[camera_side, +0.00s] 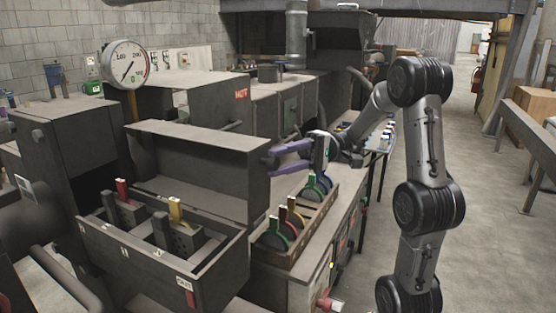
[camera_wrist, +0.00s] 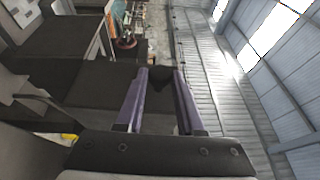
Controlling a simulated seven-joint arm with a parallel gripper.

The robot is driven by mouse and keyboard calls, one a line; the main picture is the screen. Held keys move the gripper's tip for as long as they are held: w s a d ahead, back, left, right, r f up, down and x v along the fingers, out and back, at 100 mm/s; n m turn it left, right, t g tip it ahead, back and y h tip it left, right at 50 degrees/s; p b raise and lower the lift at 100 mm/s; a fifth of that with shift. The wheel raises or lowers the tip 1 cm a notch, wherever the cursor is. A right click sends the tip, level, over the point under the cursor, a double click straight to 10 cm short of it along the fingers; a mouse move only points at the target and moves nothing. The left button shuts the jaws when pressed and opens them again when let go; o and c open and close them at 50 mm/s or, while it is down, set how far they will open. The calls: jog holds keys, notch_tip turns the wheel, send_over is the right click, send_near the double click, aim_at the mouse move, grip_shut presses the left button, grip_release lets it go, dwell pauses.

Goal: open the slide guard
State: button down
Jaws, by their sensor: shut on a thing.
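A grey box-shaped cover (camera_side: 205,168), the likeliest slide guard, stands at the back of an open lever tray (camera_side: 222,262) in the side view. The tray holds levers with red (camera_side: 122,188) and yellow (camera_side: 175,208) tops, uncovered. My gripper (camera_side: 272,158) has purple fingers and reaches in from the right to the cover's right end. In the wrist view my gripper (camera_wrist: 163,74) is shut on a small dark part (camera_wrist: 164,82) between the fingertips, beside a dark panel (camera_wrist: 95,85). How this part joins the cover is hidden.
A rack (camera_side: 298,240) with green, red, yellow and blue-handled levers stands just below my gripper. A round gauge (camera_side: 126,66) stands at the back left. Grey machine cabinets (camera_side: 270,100) fill the back. The floor (camera_side: 490,220) at right is open.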

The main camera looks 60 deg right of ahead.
jog(key=shift+d+f+y, duration=0.15)
jog(key=shift+d+y, duration=0.05)
jog(key=shift+y, duration=0.1)
jog(key=c, duration=0.6)
grip_release()
jog(key=shift+o, duration=0.2)
jog(key=shift+a, duration=0.1)
